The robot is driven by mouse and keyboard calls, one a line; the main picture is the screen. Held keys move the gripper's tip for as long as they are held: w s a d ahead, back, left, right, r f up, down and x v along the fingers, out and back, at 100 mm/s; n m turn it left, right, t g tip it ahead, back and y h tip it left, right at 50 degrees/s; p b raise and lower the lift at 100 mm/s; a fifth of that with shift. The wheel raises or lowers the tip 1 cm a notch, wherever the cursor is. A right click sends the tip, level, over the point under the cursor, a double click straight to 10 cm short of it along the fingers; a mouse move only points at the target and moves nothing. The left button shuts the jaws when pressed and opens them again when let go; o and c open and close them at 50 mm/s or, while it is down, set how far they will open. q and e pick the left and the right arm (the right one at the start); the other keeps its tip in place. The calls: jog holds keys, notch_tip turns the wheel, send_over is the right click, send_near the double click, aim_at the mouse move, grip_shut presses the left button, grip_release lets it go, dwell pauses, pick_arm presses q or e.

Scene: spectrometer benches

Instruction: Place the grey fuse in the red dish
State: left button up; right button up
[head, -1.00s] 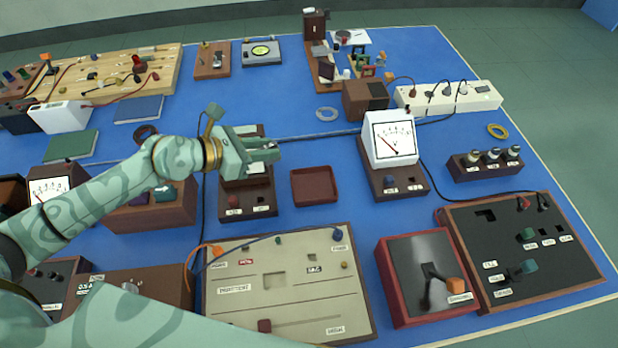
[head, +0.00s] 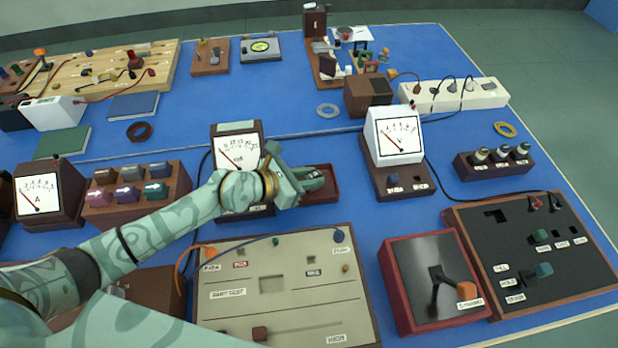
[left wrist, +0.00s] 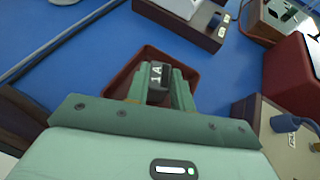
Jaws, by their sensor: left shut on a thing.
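The red dish (head: 328,190) is a shallow square tray on the blue bench near the middle of the head view. My left gripper (head: 318,180) is over the dish and hides part of it. In the left wrist view my left gripper (left wrist: 160,88) is shut on the grey fuse (left wrist: 157,78), a small dark grey piece marked "1A". The dish (left wrist: 197,72) shows behind and around the fuse. I cannot tell whether the fuse touches the dish floor. My right gripper is not in view.
A white-faced voltmeter (head: 395,138) stands right of the dish, another meter (head: 238,155) left of it behind my arm. A beige panel (head: 290,300) lies in front. Blue bench is clear just behind the dish.

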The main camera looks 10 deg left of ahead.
pick_arm(q)
jog(key=shift+r, duration=0.1)
jog(key=o, duration=1)
jog(key=shift+a+r, duration=0.1)
jog(key=shift+r, duration=0.05)
jog(key=p+v, duration=0.3)
jog(key=v, duration=0.9)
